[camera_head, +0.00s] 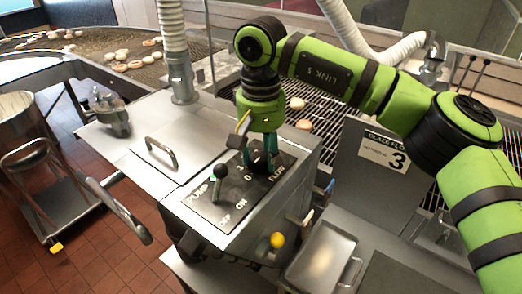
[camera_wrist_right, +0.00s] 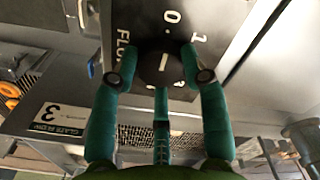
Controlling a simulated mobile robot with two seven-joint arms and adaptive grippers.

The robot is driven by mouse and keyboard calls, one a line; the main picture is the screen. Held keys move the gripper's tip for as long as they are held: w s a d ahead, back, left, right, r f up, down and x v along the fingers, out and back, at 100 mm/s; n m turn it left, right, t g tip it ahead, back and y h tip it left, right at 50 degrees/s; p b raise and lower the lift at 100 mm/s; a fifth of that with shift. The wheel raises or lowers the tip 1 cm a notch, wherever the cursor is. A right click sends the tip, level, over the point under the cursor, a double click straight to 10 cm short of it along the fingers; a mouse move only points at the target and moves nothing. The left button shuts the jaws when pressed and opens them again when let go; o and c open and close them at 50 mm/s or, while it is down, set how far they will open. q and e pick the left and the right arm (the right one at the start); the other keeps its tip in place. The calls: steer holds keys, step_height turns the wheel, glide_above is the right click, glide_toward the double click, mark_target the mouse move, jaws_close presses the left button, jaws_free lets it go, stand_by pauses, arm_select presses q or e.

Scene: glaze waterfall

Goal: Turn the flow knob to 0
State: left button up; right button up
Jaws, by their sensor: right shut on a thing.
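The flow knob (camera_wrist_right: 157,70) is dark and round with a white line on its face. In the right wrist view the line runs up and down, its upper end roughly towards the printed 0; I cannot tell if it lines up exactly. My right gripper (camera_head: 262,152) comes down on the knob from above, its green fingers shut around it. In the head view the fingers mostly hide the knob. In the wrist view a finger presses on each side of it. The black control panel (camera_head: 229,211) carries the FLOW and PUMP lettering. My left gripper is not in view.
A pump lever (camera_head: 219,178) with a round head stands on the same panel, left of my right gripper. A lid handle (camera_head: 161,153) is further left. A metal tray (camera_head: 321,254) and a yellow knob (camera_head: 277,240) sit below. Donuts (camera_head: 297,103) lie on the grate behind.

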mark_target(261, 156)
steer(key=shift+s+f, duration=0.1)
steer(key=shift+f, duration=0.05)
steer(key=o, duration=1.2)
steer(key=shift+c, duration=0.2)
steer(key=shift+r, duration=0.4)
step_height(261, 156, up, 11)
steer(key=shift+r, duration=0.2)
steer(key=shift+r, duration=0.1)
